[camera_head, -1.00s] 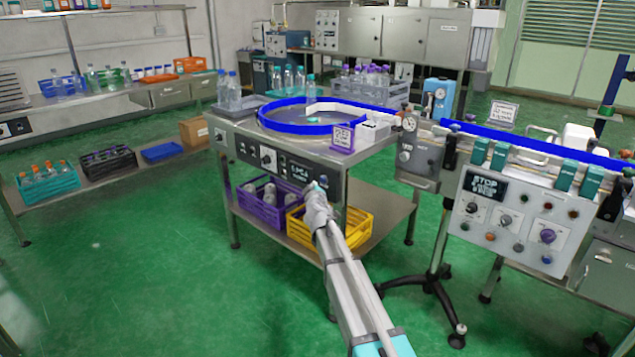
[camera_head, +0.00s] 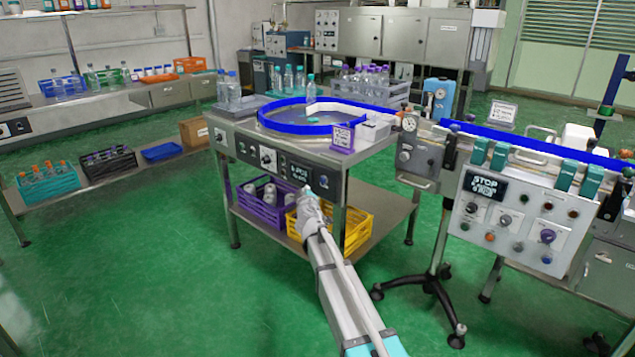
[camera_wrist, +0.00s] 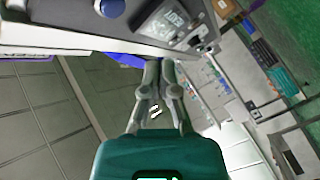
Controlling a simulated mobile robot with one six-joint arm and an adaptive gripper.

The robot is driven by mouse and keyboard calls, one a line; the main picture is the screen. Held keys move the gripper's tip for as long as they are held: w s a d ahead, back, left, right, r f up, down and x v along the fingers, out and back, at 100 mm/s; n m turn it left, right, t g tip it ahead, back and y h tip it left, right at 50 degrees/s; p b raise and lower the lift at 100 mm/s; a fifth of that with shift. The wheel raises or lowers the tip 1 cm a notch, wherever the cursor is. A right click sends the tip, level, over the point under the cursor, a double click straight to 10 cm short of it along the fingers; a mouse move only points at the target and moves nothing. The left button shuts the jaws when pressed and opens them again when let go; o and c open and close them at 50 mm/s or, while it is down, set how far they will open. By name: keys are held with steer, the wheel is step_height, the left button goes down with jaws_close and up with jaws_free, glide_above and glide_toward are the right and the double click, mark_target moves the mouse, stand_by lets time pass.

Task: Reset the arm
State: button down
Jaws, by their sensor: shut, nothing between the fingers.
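My gripper (camera_wrist: 160,65) is shut and empty in the wrist view, its two fingers together in front of the teal gripper body. In the head view my arm reaches up from the bottom, and its end (camera_head: 306,192) is in front of the turntable machine's front panel (camera_head: 265,158). The gripper's fingers are too small to make out there. The wrist view shows the panel, with its display (camera_wrist: 172,22), tilted close above the fingers. I cannot tell whether there is contact.
The machine bears a blue-rimmed round table (camera_head: 290,128) with a bottle. A purple crate (camera_head: 262,203) and a yellow crate (camera_head: 358,228) sit on its lower shelf. A control box (camera_head: 510,222) stands at right. Green floor (camera_head: 130,260) is clear at left.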

steer(key=s+d+f+m+g+h, duration=0.4)
steer(key=s+d, duration=0.3)
steer(key=d, duration=0.4)
steer(key=s+d+f+m+g+h, duration=0.3)
steer(key=s+d+f+m, duration=0.3)
steer(key=d, duration=0.5)
steer(key=s+d+f+g+y, duration=0.2)
steer(key=s+g, duration=0.1)
steer(key=s, duration=0.6)
steer(key=s+d+f+m+g+y, duration=0.15)
steer(key=s+g, duration=0.25)
steer(key=s, duration=0.5)
steer(key=s+d+f+g+y, duration=0.1)
steer(key=s+f+g, duration=0.2)
steer(key=s, duration=0.6)
step_height(320, 180, up, 31)
steer(key=p, duration=3.2)
steer(key=shift+w+d+r, duration=0.2)
steer(key=shift+s, duration=0.1)
